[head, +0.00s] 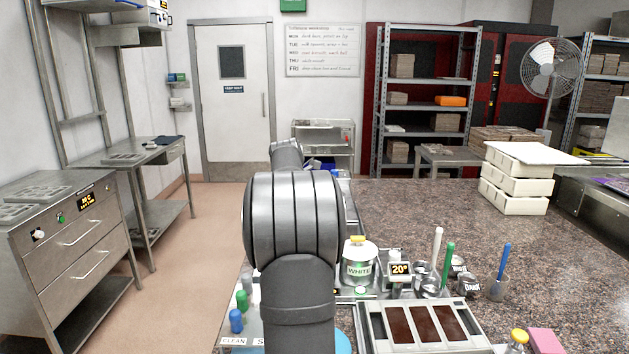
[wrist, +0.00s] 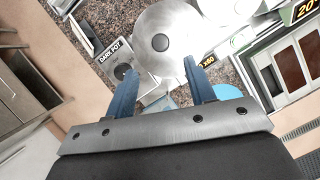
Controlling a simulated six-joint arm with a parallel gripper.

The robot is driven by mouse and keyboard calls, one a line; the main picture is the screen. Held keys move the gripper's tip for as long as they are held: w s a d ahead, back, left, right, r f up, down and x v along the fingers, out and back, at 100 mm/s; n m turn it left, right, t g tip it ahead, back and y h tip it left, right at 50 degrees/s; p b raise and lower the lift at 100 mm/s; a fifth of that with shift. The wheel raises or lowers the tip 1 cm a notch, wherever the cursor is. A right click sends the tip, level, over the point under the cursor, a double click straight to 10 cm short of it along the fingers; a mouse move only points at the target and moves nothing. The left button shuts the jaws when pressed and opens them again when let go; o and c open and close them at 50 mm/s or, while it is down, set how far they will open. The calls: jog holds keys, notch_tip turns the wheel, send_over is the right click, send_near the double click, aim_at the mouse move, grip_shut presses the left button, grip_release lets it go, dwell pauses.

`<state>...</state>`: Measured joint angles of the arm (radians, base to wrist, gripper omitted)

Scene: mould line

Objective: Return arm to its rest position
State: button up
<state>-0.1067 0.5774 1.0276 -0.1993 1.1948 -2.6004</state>
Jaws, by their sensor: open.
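My arm (head: 295,225) stands large in the middle of the head view, bent over the left end of the stone counter. My gripper is hidden behind it there. In the wrist view, my gripper (wrist: 160,67) has its two blue fingers spread apart, with nothing held between them. A round metal lid with a dark knob (wrist: 168,22) lies beyond the fingertips, beside a sign reading DARK POT (wrist: 115,48). I cannot tell its exact distance from the fingers.
White stacked boxes (head: 517,188) are at the back right. The middle of the counter (head: 420,215) is clear.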

jog(key=x, duration=1)
jog(key=shift+f, duration=0.15)
notch_tip(320, 180, up, 5)
jog(key=shift+s+d+r, duration=0.1)
jog(key=shift+d+r, duration=0.1)
jog(key=shift+r, duration=0.05)
jog(key=s+d+r, duration=0.6)
jog(key=d+r, duration=0.1)
jog(key=d, duration=0.3)
jog(key=s+d+f+m+g+h, duration=0.1)
jog(key=s+f+m+g, duration=0.1)
jog(key=s+f+m, duration=0.75)
jog(key=s+d+f+m+g+h, duration=0.15)
jog(key=s+m, duration=0.25)
jog(key=s, duration=1)
jog(key=shift+g, duration=0.25)
jog(key=a+f, duration=0.1)
jog(key=w+a+f, duration=0.1)
jog(key=a+f, duration=0.1)
jog(key=shift+w+a, duration=0.2)
jog(key=shift+w, duration=0.15)
